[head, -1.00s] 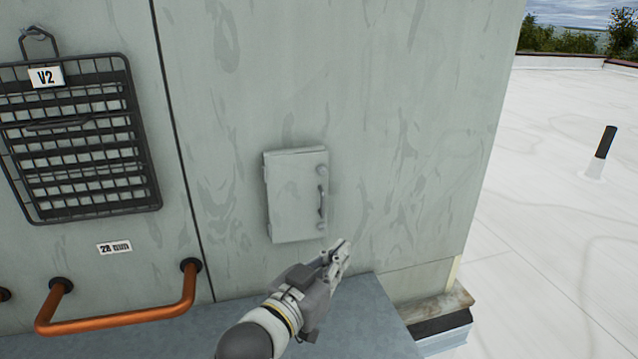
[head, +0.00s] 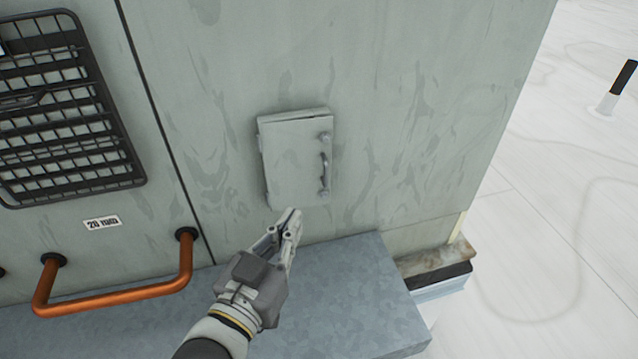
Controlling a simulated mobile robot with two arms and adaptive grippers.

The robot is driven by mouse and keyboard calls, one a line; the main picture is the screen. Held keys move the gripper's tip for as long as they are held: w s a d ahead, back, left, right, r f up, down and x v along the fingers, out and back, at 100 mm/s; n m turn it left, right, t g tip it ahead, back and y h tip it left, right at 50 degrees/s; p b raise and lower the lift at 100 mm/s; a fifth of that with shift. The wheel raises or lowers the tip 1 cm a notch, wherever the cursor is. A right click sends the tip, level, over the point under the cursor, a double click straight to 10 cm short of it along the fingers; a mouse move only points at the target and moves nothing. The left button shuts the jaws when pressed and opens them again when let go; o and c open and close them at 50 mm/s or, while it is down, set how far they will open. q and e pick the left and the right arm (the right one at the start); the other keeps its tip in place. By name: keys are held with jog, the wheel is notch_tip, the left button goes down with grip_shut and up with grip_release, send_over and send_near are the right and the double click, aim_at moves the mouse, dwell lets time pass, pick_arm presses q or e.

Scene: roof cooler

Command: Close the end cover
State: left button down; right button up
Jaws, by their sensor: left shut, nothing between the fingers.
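The end cover (head: 297,160) is a small pale grey-green door on the grey wall panel. It has a dark handle (head: 324,172) on its right side, with a round knob above and below it. The cover lies nearly flat against the wall; a thin dark gap shows along its top edge, so I cannot tell if it is fully seated. My left gripper (head: 292,222) is shut and empty, just below the cover's lower edge in the picture. I cannot tell whether it touches the cover. My right gripper is not in view.
A dark wire rack (head: 70,110) hangs on the wall at left. An orange pipe handle (head: 115,293) sticks out below it. A grey metal ledge (head: 370,290) runs below the wall. Open white roof with a black-topped pipe (head: 620,85) lies at right.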

pick_arm(q)
jog(key=b, duration=0.8)
send_near(325, 172)
jog(key=p+x, duration=0.2)
jog(key=x, duration=0.4)
jog(key=shift+w+p, duration=0.1)
jog(key=shift+p, duration=0.3)
jog(key=shift+w+d, duration=0.15)
jog(key=shift+w, duration=0.4)
jog(key=shift+w+r+p, duration=0.2)
jog(key=shift+w+p, duration=0.4)
